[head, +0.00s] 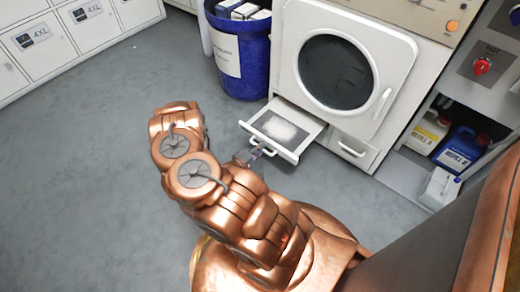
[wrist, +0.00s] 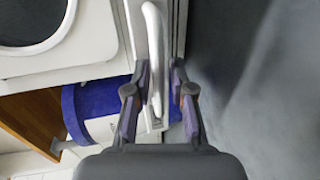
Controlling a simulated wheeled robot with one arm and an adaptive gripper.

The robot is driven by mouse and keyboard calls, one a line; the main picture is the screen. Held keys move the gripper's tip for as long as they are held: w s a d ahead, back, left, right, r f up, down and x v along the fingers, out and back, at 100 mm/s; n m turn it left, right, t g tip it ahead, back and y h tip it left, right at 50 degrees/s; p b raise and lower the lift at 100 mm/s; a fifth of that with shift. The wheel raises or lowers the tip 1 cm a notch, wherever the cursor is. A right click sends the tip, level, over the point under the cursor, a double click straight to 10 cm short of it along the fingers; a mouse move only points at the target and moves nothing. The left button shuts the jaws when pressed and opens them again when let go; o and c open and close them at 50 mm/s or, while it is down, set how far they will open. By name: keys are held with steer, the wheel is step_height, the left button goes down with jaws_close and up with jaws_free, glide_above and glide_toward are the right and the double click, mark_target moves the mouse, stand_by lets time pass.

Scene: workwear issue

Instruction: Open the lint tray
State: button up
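The lint tray (head: 309,131) is pulled out from the white dryer, below its round door, with pale lint (head: 280,127) on its dark screen. A white bar handle (head: 265,150) is on its front. In the wrist view, the handle (wrist: 152,40) runs between the two fingers of my gripper (wrist: 160,78). The fingers are apart, with a gap visible on the right of the handle.
A blue bin (head: 240,55) stands left of the dryer (head: 290,70). A second handled panel (head: 353,150) is right of the tray. Refill bottles (head: 428,132) sit on a low shelf at right. White lockers (head: 40,45) line the back left. The grey floor (head: 80,170) is clear.

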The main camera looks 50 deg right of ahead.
steer(key=v, duration=1.2)
steer(key=shift+s, duration=0.1)
stand_by(0.6)
